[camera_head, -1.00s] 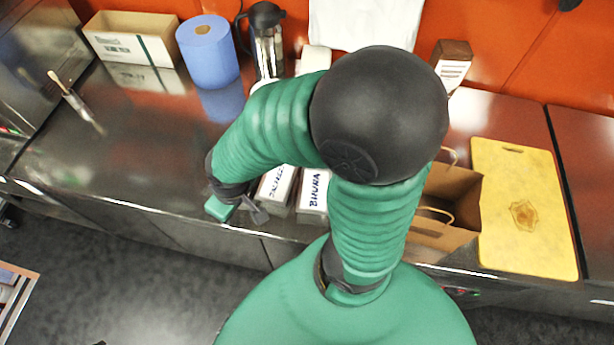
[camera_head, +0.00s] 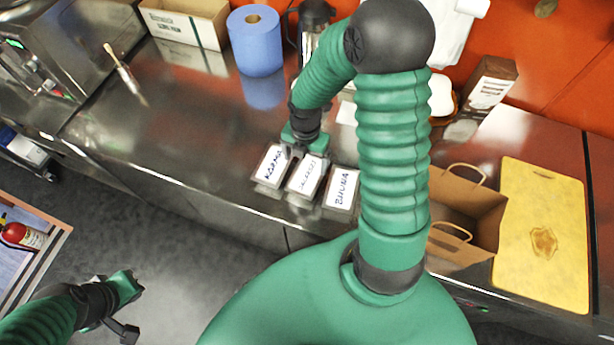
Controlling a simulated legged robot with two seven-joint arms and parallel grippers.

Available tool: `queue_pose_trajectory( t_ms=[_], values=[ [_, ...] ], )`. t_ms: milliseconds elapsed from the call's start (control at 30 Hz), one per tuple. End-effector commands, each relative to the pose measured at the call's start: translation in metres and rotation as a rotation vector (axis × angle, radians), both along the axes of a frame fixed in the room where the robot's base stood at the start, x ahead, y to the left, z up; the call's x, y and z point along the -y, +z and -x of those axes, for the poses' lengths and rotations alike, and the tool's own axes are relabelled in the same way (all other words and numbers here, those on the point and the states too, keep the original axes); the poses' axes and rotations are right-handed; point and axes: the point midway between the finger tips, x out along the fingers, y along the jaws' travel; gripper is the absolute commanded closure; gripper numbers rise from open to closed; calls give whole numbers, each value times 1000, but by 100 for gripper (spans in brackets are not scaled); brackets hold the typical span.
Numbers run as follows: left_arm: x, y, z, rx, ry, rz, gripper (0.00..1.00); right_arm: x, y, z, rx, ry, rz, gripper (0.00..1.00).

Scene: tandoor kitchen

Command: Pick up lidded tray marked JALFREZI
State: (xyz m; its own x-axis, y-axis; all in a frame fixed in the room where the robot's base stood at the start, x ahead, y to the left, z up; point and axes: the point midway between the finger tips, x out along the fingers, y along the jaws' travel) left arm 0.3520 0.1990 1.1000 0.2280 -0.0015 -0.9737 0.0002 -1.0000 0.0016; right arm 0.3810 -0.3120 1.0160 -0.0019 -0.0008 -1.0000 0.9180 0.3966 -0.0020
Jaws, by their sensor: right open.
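The lidded tray marked JALFREZI (camera_head: 305,180) lies on the steel counter between the trays marked KORMA (camera_head: 272,166) and BHUNA (camera_head: 342,190). All three have white labelled tops. My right gripper (camera_head: 304,153) is open and points down at the far end of the JALFREZI tray. Its fingers stand apart close to that end; I cannot tell whether they touch the tray. My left gripper (camera_head: 130,308) is at the lower left, away from the counter and over the floor; its jaw opening is not clear.
A paper bag (camera_head: 470,205) and a yellow cutting board (camera_head: 545,235) lie to the right. A blue roll (camera_head: 255,42), a carton (camera_head: 186,22) and a flask (camera_head: 314,18) stand at the back. The counter (camera_head: 190,125) left of the trays is mostly clear.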

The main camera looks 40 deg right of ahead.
Motion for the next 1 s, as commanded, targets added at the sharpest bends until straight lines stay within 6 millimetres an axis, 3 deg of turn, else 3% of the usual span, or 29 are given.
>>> queue_pose_trajectory(
  t_ms=[100, 367, 600, 833, 1000],
  values=[
    [0, -3, 0, 0, 0, 0, 100, -1, -32, 1, -6, 1, -1, 12],
    [0, 0, 0, 0, 0, 0, 100, 2, -63, 1, -3, -2, 0, 12],
    [0, 7, 0, 0, 0, 0, 100, 6, -102, -1, -1, -2, 0, 12],
    [0, 7, 0, 0, 0, 0, 100, 7, -106, -1, 0, -4, 1, 12],
    [0, 7, 0, 0, 0, 0, 100, 7, -106, -1, 1, -3, 1, 33]
  ],
)
